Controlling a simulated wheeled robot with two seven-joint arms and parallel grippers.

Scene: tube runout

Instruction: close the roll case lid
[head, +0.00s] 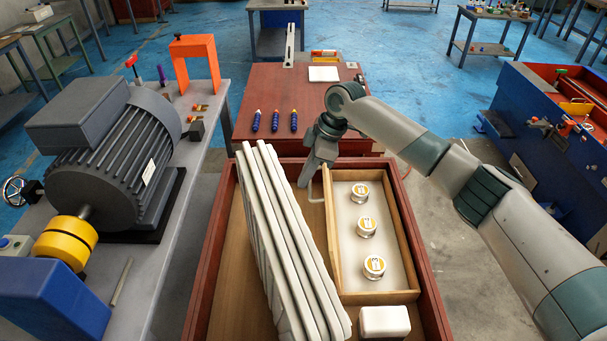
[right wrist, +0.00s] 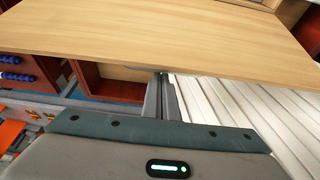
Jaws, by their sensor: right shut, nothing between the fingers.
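The roll case (head: 408,262) is a shallow light-wood box with a pale floor, inside a red-edged drawer. It stands open, with three white rolls with orange labels (head: 366,227) in a row inside. A wooden panel (head: 331,232), seen nearly edge-on along its left side, looks like the raised lid. In the right wrist view a broad wood panel (right wrist: 190,40) spans the top. My right gripper (head: 303,184) is shut and empty, pointing down at the case's far left corner, beside the panel. Its fingers also show in the right wrist view (right wrist: 161,84); contact is unclear. My left gripper is out of view.
Several long white ribbed slabs (head: 283,235) stand on edge left of the case, close to the right gripper. A white block (head: 384,321) sits in front of the case.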

